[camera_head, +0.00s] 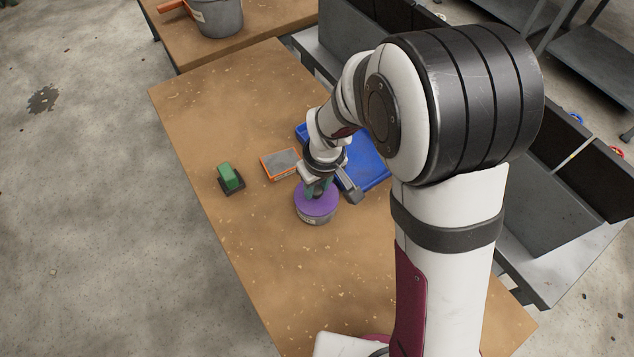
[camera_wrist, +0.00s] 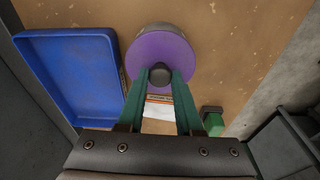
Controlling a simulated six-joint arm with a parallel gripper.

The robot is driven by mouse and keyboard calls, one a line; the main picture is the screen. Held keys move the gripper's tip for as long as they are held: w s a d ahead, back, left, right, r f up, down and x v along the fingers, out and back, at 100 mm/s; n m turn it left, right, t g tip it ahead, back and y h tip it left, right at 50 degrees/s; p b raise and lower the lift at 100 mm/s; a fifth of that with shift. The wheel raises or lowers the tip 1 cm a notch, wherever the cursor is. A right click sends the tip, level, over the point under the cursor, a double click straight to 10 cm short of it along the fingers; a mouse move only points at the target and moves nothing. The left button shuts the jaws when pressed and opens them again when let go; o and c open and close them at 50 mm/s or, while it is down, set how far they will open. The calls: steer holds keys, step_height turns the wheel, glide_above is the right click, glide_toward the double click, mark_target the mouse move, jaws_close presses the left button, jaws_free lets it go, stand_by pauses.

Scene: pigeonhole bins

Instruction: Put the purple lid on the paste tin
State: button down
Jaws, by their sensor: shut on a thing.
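The purple lid (camera_head: 318,203) lies over the top of the paste tin (camera_head: 314,219), a grey round tin with a label. In the wrist view the purple lid (camera_wrist: 160,52) covers nearly all of the tin, with a little grey rim showing at the top. My gripper (camera_head: 323,190) is right above the lid. Its green fingers (camera_wrist: 160,76) are shut on the lid's dark round knob (camera_wrist: 160,74). The lid looks level on the tin, but I cannot tell whether it is fully seated.
A blue tray (camera_head: 368,165) lies close behind the tin, partly hidden by my arm. An orange-edged box (camera_head: 281,163) and a green block-shaped thing on a dark base (camera_head: 229,178) stand nearby. A grey pot (camera_head: 218,18) stands on a farther table. The table's front left is clear.

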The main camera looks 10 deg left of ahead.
mark_target(320, 195)
steer(key=shift+f, duration=0.5)
steer(key=c, duration=0.9)
jaws_free()
steer(key=o, duration=0.6)
steer(key=shift+c, duration=0.2)
steer(key=shift+s+d+r, duration=0.15)
steer(key=shift+r, duration=1.15)
steer(key=shift+s+d+r, duration=0.1)
steer(key=shift+s+r, duration=0.05)
steer(key=shift+r, duration=1.2)
steer(key=shift+s+d+r, duration=0.15)
steer(key=shift+r, duration=1.15)
